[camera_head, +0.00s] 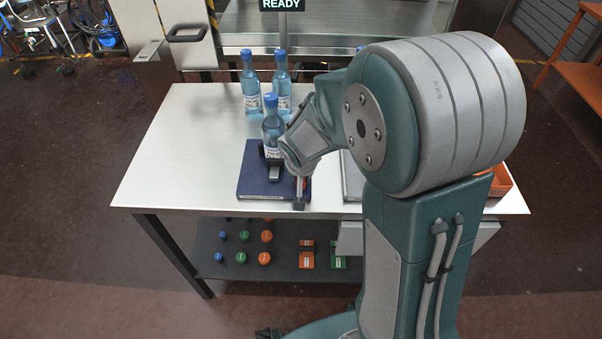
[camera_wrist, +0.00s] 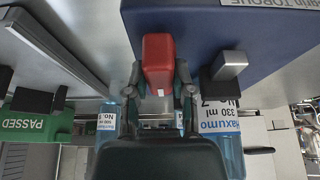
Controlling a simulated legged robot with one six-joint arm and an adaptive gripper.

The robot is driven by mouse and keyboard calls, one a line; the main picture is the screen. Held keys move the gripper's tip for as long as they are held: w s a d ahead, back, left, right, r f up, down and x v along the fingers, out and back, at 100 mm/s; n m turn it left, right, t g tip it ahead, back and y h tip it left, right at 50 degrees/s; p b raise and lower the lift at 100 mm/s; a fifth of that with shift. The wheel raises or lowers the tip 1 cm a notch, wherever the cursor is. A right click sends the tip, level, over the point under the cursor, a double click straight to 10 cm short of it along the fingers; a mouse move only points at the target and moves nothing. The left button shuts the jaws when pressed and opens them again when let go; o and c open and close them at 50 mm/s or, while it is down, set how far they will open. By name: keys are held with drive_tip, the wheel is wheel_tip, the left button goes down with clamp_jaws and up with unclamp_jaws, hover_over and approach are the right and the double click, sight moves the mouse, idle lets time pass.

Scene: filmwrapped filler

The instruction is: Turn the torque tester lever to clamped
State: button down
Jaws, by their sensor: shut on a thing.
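The torque tester (camera_head: 250,184) is a dark blue block near the front of the white table. In the wrist view its blue body (camera_wrist: 275,35) fills the top right. Its red lever (camera_wrist: 158,58) stands between the fingers of my gripper (camera_wrist: 158,85), which is shut on it. In the head view my gripper (camera_head: 300,190) is at the tester's right front side, and the lever is mostly hidden. A blue-capped water bottle (camera_head: 272,128) stands upright on the tester. The wrist view shows its label (camera_wrist: 217,118) and a black jaw with a grey block (camera_wrist: 229,65) beside it.
Two more blue-capped bottles (camera_head: 250,90) (camera_head: 282,90) stand behind the tester. A green PASSED sign (camera_wrist: 35,125) shows at left in the wrist view. An orange tray (camera_head: 502,180) sits at the table's right. Coloured caps lie on the lower shelf. The table's left side (camera_head: 175,150) is clear.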

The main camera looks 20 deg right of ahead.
drive_tip(key=m+h, duration=0.1)
drive_tip(key=m, duration=0.1)
drive_tip(key=m+g, duration=0.1)
drive_tip(key=m, duration=0.2)
drive_tip(key=shift+s+f+h, duration=0.1)
drive_tip(key=shift+h, duration=0.3)
drive_tip(key=shift+m+g+h, duration=0.5)
drive_tip(key=shift+m+g, duration=0.2)
drive_tip(key=shift+m, duration=1.4)
drive_tip(key=shift+c, duration=2.4)
unclamp_jaws()
drive_tip(key=shift+a, duration=0.1)
drive_tip(key=shift+a+r, duration=0.15)
drive_tip(key=shift+r, duration=0.35)
drive_tip(key=v, duration=1.1)
drive_tip(key=shift+a, duration=0.2)
